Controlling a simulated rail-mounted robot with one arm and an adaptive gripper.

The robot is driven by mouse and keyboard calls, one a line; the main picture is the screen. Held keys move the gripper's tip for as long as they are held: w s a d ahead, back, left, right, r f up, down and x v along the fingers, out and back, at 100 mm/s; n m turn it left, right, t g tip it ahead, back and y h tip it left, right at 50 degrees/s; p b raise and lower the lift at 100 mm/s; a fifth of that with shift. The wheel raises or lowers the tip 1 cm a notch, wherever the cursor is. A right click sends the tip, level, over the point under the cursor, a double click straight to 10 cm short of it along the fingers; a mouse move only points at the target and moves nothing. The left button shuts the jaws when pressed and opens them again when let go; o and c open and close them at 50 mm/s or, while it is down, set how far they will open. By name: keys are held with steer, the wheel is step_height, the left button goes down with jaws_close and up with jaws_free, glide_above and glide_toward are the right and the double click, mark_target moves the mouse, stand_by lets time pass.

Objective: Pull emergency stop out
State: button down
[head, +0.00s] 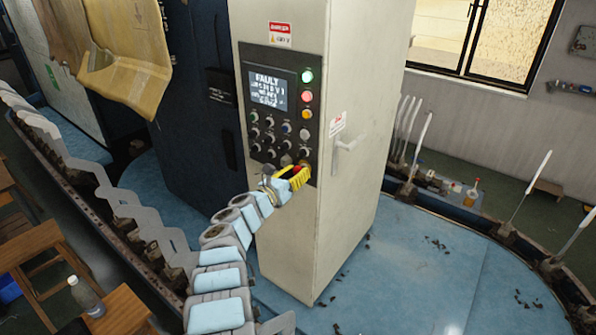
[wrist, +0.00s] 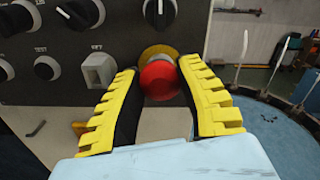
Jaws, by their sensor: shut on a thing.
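The emergency stop is a red mushroom button (wrist: 160,80) on a yellow collar (wrist: 159,51), low at the right side of the control panel (head: 283,115). In the head view it is mostly hidden by my gripper (head: 299,176). In the wrist view my gripper (wrist: 160,84) has its yellow ridged fingers on the left and right of the red button, shut on it. The button stands in front of the collar. Whether it is pushed in or pulled out I cannot tell.
The panel carries a screen reading FAULT (head: 268,89), a lit green lamp (head: 307,76), a red button (head: 307,97) and several black knobs close above my gripper. The cabinet door handle (head: 347,143) projects at the right. The blue floor (head: 400,270) is open, with scattered debris.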

steer(key=c, duration=0.9)
jaws_free()
steer(key=shift+a+r, duration=0.1)
steer(key=shift+r, duration=0.1)
steer(key=shift+s+a, duration=0.15)
steer(key=shift+a, duration=0.05)
steer(key=shift+s+a, duration=0.25)
steer(key=shift+v, duration=5.4)
steer(key=shift+s, duration=0.1)
steer(key=shift+d, duration=0.1)
